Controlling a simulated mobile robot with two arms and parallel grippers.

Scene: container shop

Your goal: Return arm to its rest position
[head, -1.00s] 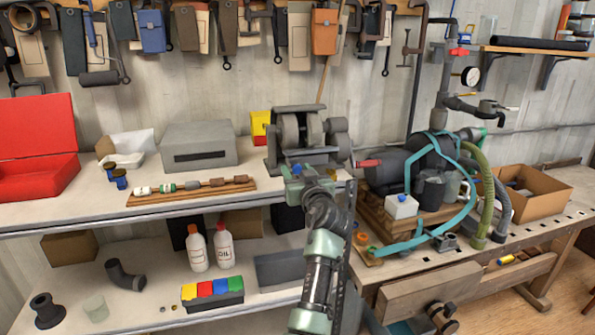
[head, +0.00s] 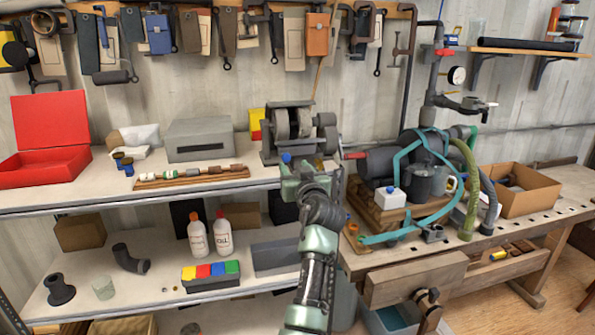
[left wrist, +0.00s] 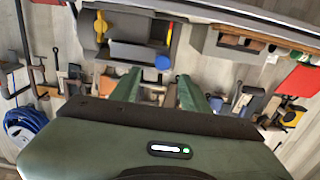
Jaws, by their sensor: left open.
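My left arm rises from the bottom centre of the head view. Its green and grey left gripper (head: 305,178) is in front of the bench grinder (head: 292,130) at the shelf's right end. In the left wrist view the two green fingers (left wrist: 160,92) are spread apart with nothing clasped between them. A round blue thing (left wrist: 162,62) shows beyond the fingertips; in the head view a small blue spot (head: 286,158) shows by the gripper. My right gripper is in neither view.
An upper shelf holds a red open box (head: 45,170), a grey box (head: 198,140) and a wooden rack (head: 190,178). The workbench at right carries a machine with hoses (head: 425,175) and a cardboard box (head: 520,195). Tools hang along the wall.

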